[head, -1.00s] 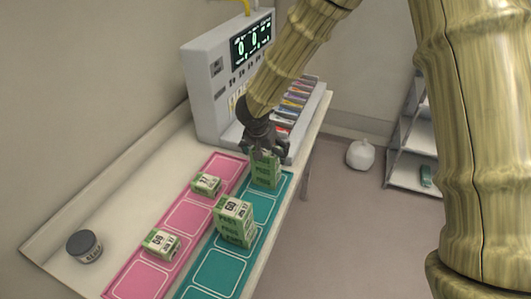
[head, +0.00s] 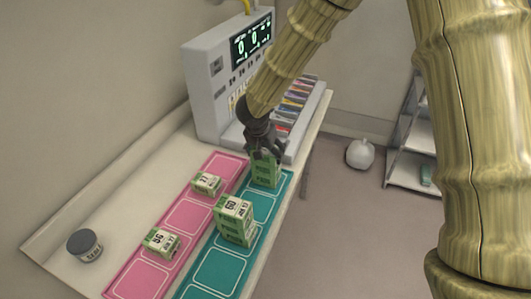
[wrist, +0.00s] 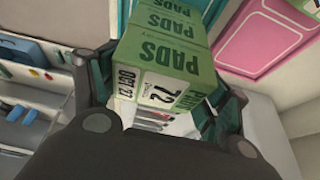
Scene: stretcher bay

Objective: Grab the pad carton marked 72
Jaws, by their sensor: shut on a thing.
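The pad carton marked 72 (wrist: 160,88) is green and white and lies between my gripper's fingers in the wrist view, its "72" and "PADS" print facing the camera. In the head view the same carton (head: 265,171) stands at the far end of the teal strip, below my gripper (head: 264,153). The gripper is shut on its upper part. More green carton surface shows right behind the 72 carton in the wrist view; where one box ends and another begins is hard to tell.
A taller carton stack marked 60 (head: 234,219) stands nearer on the teal strip (head: 220,272). Two small cartons (head: 206,184) (head: 161,242) sit on the pink strip (head: 130,281). A grey jar (head: 85,246) is at left. A monitor unit (head: 212,95) stands behind.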

